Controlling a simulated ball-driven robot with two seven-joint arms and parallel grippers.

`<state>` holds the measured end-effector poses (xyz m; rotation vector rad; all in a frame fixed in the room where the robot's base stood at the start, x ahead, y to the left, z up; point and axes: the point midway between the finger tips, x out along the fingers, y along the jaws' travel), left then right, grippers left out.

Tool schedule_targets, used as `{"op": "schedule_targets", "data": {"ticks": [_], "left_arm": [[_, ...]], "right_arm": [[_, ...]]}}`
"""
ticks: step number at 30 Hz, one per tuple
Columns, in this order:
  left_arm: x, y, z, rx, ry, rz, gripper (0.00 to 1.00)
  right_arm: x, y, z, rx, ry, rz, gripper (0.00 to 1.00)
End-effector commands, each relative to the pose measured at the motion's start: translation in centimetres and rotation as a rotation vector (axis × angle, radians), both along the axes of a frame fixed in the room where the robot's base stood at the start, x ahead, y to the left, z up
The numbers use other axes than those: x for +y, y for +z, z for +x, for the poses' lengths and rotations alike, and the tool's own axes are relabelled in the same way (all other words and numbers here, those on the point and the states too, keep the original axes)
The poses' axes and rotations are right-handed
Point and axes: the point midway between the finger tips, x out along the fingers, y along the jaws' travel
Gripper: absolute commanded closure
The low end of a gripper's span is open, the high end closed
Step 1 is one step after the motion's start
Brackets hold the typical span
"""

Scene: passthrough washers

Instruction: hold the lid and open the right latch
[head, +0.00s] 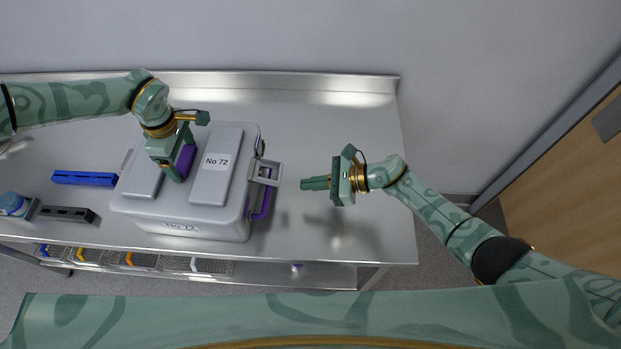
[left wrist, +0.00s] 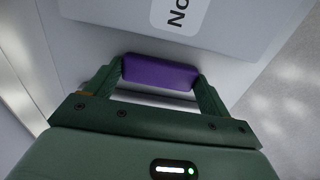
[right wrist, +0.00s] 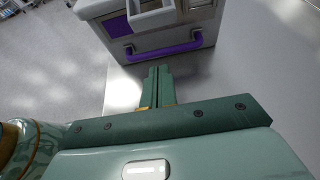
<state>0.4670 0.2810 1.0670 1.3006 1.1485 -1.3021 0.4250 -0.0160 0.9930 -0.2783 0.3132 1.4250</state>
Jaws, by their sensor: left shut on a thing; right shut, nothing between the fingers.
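A grey box (head: 178,225) labelled No 72 stands on the metal table; its lid (head: 214,185) looks closed. My left gripper (head: 182,162) is shut on the purple lid handle (head: 187,155), which shows between its fingers in the left wrist view (left wrist: 160,72). The right latch (head: 266,172), a pale grey frame, juts from the box's right side and also shows in the right wrist view (right wrist: 158,16). A purple side handle (right wrist: 165,51) hangs below it. My right gripper (head: 304,184) is shut and empty, a short way right of the latch, fingers pointing at it.
A blue bar (head: 84,178), a dark block (head: 66,214) and a blue-capped round item (head: 12,204) lie left of the box. The table (head: 345,125) is clear on the right. A raised rim runs along its back; a lower shelf holds several bins.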

Motion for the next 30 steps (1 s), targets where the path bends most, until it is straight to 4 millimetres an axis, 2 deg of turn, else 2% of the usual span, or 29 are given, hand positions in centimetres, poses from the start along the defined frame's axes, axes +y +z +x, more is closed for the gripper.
{"op": "schedule_targets", "data": {"ticks": [1,6,14,30], "left_arm": [[0.0,0.1,0.1,-0.001,0.001,0.000,0.66],[0.0,0.1,0.1,-0.001,0.001,0.000,0.66],[0.0,0.1,0.1,-0.001,0.001,0.000,0.66],[0.0,0.0,0.1,-0.001,0.000,0.000,0.66]], "right_arm": [[1.1,-0.3,0.2,0.003,-0.001,0.002,1.00],[4.2,-1.5,0.5,0.004,-0.001,0.002,1.00],[7.0,-2.7,0.8,0.004,0.002,0.000,1.00],[5.7,0.9,0.7,0.002,0.001,0.000,1.00]]}}
